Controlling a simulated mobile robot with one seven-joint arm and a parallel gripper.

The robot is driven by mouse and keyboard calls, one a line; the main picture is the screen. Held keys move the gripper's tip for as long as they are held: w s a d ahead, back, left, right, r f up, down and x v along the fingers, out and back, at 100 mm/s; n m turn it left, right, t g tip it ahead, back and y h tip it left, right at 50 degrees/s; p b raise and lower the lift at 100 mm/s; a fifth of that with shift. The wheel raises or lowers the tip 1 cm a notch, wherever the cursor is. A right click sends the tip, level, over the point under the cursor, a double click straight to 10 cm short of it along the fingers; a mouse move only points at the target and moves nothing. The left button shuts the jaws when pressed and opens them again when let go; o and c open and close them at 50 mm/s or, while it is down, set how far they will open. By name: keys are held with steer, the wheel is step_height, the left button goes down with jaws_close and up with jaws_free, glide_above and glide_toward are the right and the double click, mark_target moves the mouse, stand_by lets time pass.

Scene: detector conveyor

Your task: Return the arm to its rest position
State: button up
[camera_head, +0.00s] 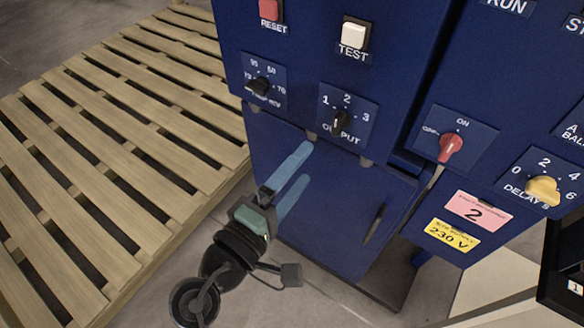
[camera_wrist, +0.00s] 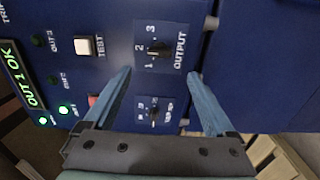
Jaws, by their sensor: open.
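My gripper (camera_head: 297,176) is in front of the blue cabinet's lower door in the head view, with its blue fingers apart and nothing between them. In the wrist view, my gripper (camera_wrist: 160,85) shows both fingers spread toward the panel. The black OUTPUT knob (camera_head: 341,123) is just above and right of the fingertips in the head view. The same OUTPUT knob (camera_wrist: 158,50) lies beyond the fingers in the wrist view, and its pointer looks near 2. Whether the fingertips touch the cabinet is hard to tell.
The blue cabinet (camera_head: 300,195) carries a white TEST button (camera_head: 354,33), a red RESET button (camera_head: 269,10), a red ON/OFF knob (camera_head: 451,147) and a yellow DELAY knob (camera_head: 543,190). A wooden slatted pallet (camera_head: 110,150) fills the left. A display (camera_wrist: 22,75) reads "OUT 1 OK".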

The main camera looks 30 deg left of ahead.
steer(key=shift+s, duration=0.9)
steer(key=w+d+r+m+t, duration=0.1)
steer(key=w+d+r+m, duration=0.25)
steer(key=r, duration=0.45)
steer(key=w+d+r+m+t+h, duration=0.1)
steer(key=w+d+r+m+t, duration=0.15)
steer(key=r+m, duration=0.45)
steer(key=w+d+r+m+t, duration=0.1)
steer(key=w+d+r+m, duration=0.2)
steer(key=r, duration=0.7)
steer(key=s+d+r+m+t+p, duration=0.1)
steer(key=r+p, duration=0.3)
steer(key=r, duration=0.6)
steer(key=s+d+r+m+t+y+p, duration=0.1)
steer(key=s+d+r+p, duration=0.3)
steer(key=r, duration=0.6)
steer(key=s+d+r+m+t+p, duration=0.2)
steer(key=s+r+t+p, duration=0.1)
steer(key=r, duration=0.7)
steer(key=shift+s+d+r+y+p, duration=0.15)
steer(key=shift+d+r+y+p, duration=0.15)
steer(key=shift+p, duration=0.2)
